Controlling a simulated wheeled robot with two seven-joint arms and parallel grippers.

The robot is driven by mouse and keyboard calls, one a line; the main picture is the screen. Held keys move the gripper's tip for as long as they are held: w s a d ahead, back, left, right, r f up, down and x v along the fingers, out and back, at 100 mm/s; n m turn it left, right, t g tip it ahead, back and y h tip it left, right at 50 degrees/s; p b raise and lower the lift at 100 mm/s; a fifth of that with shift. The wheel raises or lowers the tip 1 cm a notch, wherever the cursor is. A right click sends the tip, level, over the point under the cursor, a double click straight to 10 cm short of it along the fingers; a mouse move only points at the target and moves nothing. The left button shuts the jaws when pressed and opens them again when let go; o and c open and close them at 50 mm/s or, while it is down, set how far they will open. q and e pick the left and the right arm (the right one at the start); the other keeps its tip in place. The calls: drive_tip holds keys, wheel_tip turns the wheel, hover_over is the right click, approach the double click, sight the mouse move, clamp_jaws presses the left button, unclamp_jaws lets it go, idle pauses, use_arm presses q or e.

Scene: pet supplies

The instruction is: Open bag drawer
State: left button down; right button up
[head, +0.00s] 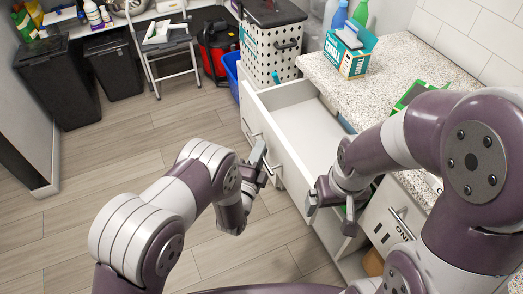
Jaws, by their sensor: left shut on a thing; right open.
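The white drawer (305,122) under the speckled counter is pulled out, and its inside is visible. Its front carries a metal bar handle (249,131). My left gripper (264,168) is at the drawer front, shut on this handle; the grasped part is mostly hidden by the fingers. My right gripper (322,200) is open and empty, over the near end of the drawer front.
The counter (372,83) holds a teal and white box (350,52) and spray bottles. A lower drawer front with a handle (392,225) is at the right. A dotted white bin (272,50) stands beyond the open drawer. The floor (120,150) at left is clear.

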use_arm(q)
drive_tip(key=c, duration=1.2)
unclamp_jaws()
drive_tip(key=v, duration=1.2)
drive_tip(key=shift+s+a, duration=0.2)
drive_tip(key=shift+s, duration=0.15)
